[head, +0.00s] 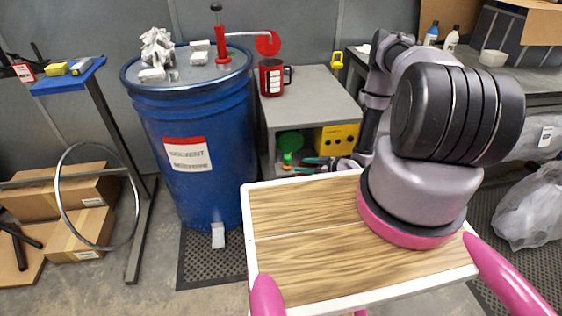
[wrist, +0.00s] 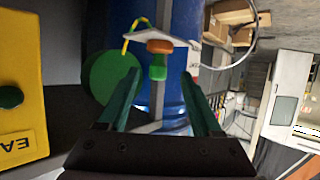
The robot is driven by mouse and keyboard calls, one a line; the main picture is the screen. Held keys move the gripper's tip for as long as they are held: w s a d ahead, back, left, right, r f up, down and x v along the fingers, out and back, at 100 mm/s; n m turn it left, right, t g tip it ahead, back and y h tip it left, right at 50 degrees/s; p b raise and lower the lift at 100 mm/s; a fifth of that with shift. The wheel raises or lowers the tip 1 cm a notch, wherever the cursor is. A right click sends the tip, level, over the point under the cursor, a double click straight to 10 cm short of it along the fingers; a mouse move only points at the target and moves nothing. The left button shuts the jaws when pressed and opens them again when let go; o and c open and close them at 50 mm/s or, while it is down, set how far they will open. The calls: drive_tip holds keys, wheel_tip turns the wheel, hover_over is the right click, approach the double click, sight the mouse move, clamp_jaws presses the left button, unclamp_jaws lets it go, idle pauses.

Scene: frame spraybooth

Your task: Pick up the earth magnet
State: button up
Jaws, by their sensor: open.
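I take the earth magnet to be the small green block with an orange part (wrist: 158,66). It shows ahead of my gripper (wrist: 160,80) in the wrist view, roughly in line with the gap between the fingers. The fingers are open and nothing is held. In the head view a small green piece (head: 286,159) lies just left of my gripper (head: 304,166), below a green disc (head: 290,141). The disc also shows in the wrist view (wrist: 110,76). I cannot tell whether fingers and block touch.
A yellow box (head: 337,138) sits in the grey bench's (head: 318,100) opening; it fills the left side of the wrist view (wrist: 18,60). A blue drum (head: 207,120) stands left of the bench. A red mug (head: 271,78) stands on top. A shelf edge or plate (wrist: 188,44) lies behind the block.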

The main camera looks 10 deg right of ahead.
sight(289, 163)
drive_tip(key=x, duration=0.9)
drive_tip(key=shift+w, duration=0.15)
clamp_jaws()
